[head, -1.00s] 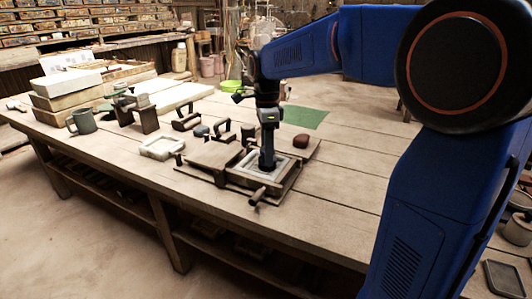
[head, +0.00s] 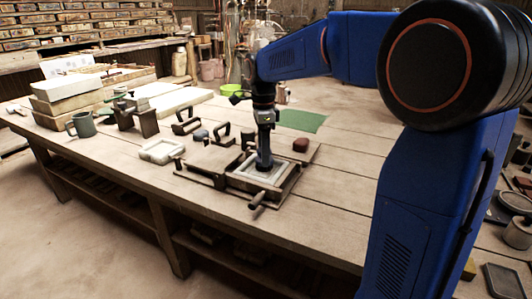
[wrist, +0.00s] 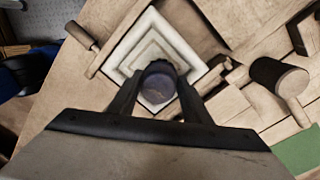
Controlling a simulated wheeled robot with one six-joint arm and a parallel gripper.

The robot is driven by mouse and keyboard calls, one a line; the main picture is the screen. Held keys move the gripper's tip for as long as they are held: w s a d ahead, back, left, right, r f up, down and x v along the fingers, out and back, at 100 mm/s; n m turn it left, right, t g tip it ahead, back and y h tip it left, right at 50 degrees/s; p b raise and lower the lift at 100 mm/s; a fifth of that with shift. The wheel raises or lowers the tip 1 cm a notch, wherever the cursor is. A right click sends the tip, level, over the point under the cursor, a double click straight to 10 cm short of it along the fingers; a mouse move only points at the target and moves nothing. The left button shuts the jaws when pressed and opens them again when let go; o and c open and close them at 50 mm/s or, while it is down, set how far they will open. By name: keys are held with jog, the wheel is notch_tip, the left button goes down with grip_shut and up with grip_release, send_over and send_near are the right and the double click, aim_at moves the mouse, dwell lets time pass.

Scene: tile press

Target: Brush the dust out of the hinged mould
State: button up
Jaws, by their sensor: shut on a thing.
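The hinged mould (head: 285,188) lies open on the bench, its plate-like lid (head: 212,160) folded out to the left. Its pale stepped cavity also shows in the wrist view (wrist: 126,58). My gripper (head: 265,122) is shut on a dark upright brush (head: 264,152), whose lower end is down in the mould's cavity near the far side. In the wrist view my gripper (wrist: 158,92) has its two fingers on either side of the brush's round top (wrist: 158,82). The bristles are hidden, and I cannot make out dust.
A handle (head: 256,200) sticks out from the mould's front. A green mat (head: 302,120) lies behind.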

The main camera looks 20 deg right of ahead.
jog(key=shift+a, duration=0.1)
jog(key=shift+w+a, duration=0.5)
jog(key=shift+a, duration=0.05)
jog(key=shift+s, duration=0.1)
jog(key=shift+s+a+r, duration=0.1)
jog(key=shift+s+a, duration=0.35)
jog(key=shift+a, duration=0.05)
jog(key=shift+s+a, duration=0.55)
jog(key=shift+s, duration=0.1)
jog(key=shift+s+d, duration=0.15)
jog(key=shift+s+d, duration=0.4)
jog(key=shift+d, duration=0.1)
